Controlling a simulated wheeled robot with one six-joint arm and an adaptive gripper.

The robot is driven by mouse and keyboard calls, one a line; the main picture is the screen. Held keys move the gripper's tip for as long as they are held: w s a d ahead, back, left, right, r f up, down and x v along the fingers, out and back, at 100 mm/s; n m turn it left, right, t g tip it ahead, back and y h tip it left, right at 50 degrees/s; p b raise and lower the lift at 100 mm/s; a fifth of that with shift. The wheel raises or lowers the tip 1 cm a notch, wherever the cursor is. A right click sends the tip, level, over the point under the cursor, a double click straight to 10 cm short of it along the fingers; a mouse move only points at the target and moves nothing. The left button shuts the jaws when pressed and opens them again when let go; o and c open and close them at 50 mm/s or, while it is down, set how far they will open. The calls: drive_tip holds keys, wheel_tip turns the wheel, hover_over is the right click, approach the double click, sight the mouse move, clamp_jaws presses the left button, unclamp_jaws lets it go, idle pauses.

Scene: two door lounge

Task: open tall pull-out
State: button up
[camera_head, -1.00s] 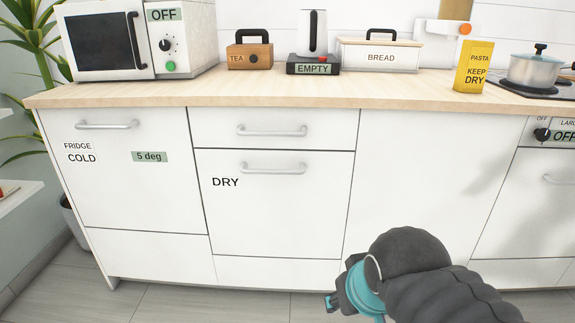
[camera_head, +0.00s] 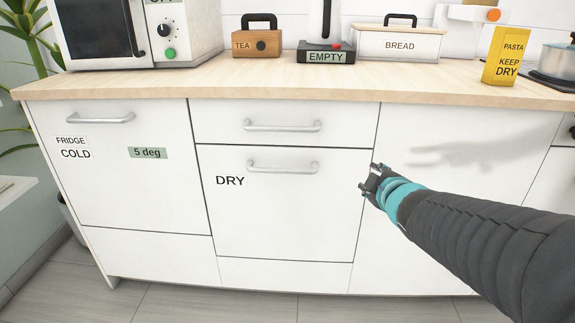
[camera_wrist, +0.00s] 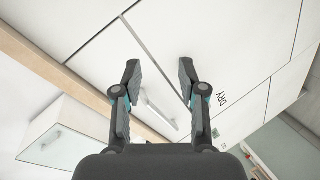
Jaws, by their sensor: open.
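The tall drawer front marked DRY (camera_head: 285,215) is white and closed flush, with a horizontal bar handle (camera_head: 283,167) near its top edge. My gripper (camera_head: 370,180) is in front of the cabinets, by the drawer's right edge, right of that handle and apart from it in the picture. In the wrist view my gripper (camera_wrist: 158,75) is open and empty, its two fingers spread. The DRY label (camera_wrist: 226,101) shows right of the fingers. A bar handle (camera_wrist: 160,115) shows between them, beyond the seam from the DRY front; the DRY handle is mostly hidden there.
A shallow closed drawer (camera_head: 340,124) with its own handle (camera_head: 283,126) is just above. The closed fridge front (camera_head: 110,190) is at left, a plain white panel (camera_head: 420,270) at right. The wooden worktop (camera_head: 220,90) overhangs above. The floor in front looks clear.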

drive_tip(key=w+a+f+n+y, duration=0.2)
drive_tip(key=w+a+n+y, duration=0.15)
drive_tip(key=a+n, duration=0.2)
drive_tip(key=n+g+y, duration=0.2)
drive_tip(key=n+y, duration=0.5)
approach(288, 172)
drive_tip(key=shift+m, duration=0.25)
drive_tip(key=x, duration=1.1)
drive_tip(key=shift+w+a+f+b, duration=0.1)
drive_tip(key=shift+w+a+b, duration=0.05)
drive_tip(key=shift+b, duration=0.15)
clamp_jaws()
